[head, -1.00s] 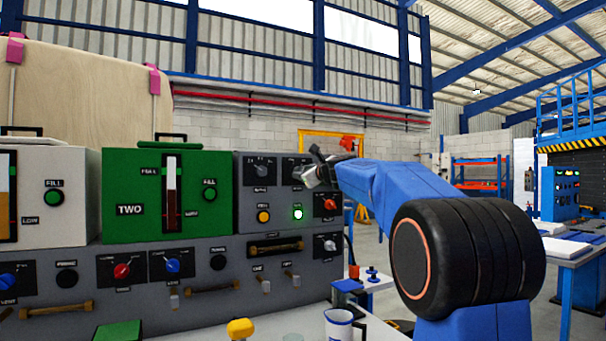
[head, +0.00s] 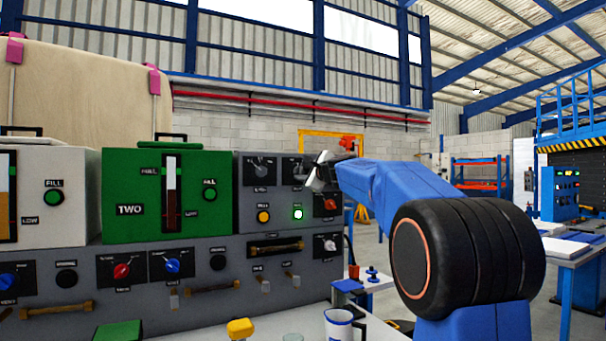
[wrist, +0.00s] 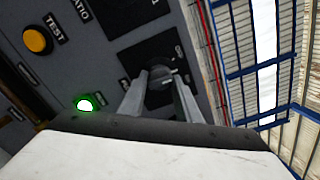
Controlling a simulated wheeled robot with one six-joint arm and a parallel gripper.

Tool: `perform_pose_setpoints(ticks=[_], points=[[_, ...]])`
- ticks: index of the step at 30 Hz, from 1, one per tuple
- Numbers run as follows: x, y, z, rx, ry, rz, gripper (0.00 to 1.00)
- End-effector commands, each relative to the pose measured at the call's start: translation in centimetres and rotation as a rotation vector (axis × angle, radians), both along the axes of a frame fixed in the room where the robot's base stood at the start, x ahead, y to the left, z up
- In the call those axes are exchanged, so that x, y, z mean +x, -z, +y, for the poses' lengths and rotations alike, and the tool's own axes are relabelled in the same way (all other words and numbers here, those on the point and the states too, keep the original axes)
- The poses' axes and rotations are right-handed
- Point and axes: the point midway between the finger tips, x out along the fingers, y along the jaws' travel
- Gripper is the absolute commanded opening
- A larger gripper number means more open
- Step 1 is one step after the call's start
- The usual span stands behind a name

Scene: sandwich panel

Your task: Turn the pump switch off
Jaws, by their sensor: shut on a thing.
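The switch knob (wrist: 161,73) is a dark grey rotary knob on a black plate, between my fingers in the wrist view. My gripper (wrist: 160,92) is shut on it, with one pale finger on each side. In the head view my gripper (head: 312,178) is at the upper right of the grey control panel (head: 244,225) and covers the knob. Part of the knob's black plate (head: 291,167) shows to the left of it. The knob's label is too blurred to read.
A lit green lamp (head: 298,213) and a yellow test button (head: 263,216) are below the gripper. A grey knob (head: 261,170) is to the left, and a red knob (head: 330,204) is below right. The green unit (head: 120,180) stands farther left.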

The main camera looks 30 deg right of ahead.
Motion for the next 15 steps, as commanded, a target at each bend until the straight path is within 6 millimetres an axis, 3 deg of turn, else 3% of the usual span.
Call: perform_pose_setpoints(ticks=[15], points=[[0.01, 0.01, -0.02, -0.419, -0.001, 0.001, 0.08]])
